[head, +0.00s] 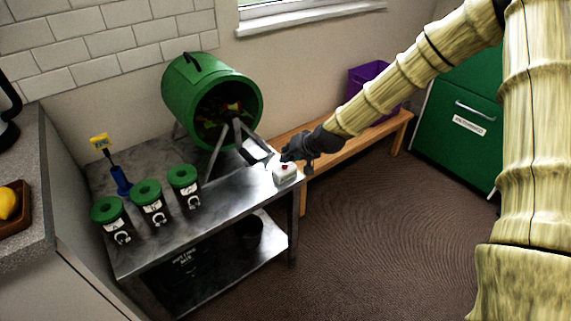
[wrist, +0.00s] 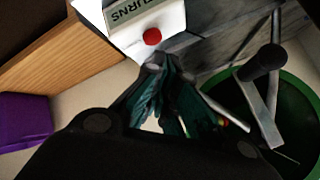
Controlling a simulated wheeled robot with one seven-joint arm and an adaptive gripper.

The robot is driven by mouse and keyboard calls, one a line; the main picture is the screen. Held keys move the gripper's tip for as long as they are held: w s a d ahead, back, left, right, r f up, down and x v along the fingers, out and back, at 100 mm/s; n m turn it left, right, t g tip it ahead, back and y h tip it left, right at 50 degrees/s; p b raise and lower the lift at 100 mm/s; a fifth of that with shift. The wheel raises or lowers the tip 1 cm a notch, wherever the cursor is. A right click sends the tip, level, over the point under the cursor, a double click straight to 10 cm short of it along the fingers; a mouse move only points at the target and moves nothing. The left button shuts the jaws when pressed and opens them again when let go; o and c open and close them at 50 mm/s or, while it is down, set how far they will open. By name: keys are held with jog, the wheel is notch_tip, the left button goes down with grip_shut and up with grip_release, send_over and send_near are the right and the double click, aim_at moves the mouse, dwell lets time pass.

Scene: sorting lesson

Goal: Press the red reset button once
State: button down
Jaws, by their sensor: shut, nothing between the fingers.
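The red reset button (wrist: 152,37) sits on a white box (wrist: 160,18) with a label reading "TURNS" in the wrist view. In the head view the white box (head: 285,175) stands at the right end of the metal table, with the red button (head: 285,167) small on its top. My gripper (head: 285,156) is shut and empty, close above the box. In the wrist view the fingertips (wrist: 168,65) lie just below the button in the picture. A gap shows between them and the button; I cannot tell its depth.
The metal table (head: 235,193) also holds a green drum (head: 178,88) on a stand and several green-lidded canisters (head: 147,192). A wooden bench (head: 307,135) with a purple bin (wrist: 23,117) stands behind. A stone counter (head: 42,160) is at left.

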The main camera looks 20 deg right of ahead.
aim_at(287, 167)
jog(key=shift+r, duration=0.15)
notch_tip(287, 167, up, 5)
jog(key=p, duration=0.3)
jog(key=shift+p, duration=0.35)
dwell(0.9)
jog(key=s+a+f+n+g+h+p, duration=0.1)
jog(key=s+a+f+g+p, duration=0.1)
jog(key=s+f, duration=0.75)
jog(key=s+a+f+g+h+p, duration=0.1)
jog(key=s+f+g+p, duration=0.15)
jog(key=s+f, duration=0.7)
jog(key=s+d+f+n+g+h+p, duration=0.1)
jog(key=s+d+n+g+h+p, duration=0.1)
jog(key=s, duration=2.8)
jog(key=shift+d+f+g+p, duration=0.15)
jog(key=shift+f+g+p, duration=0.1)
jog(key=shift+g+p, duration=0.75)
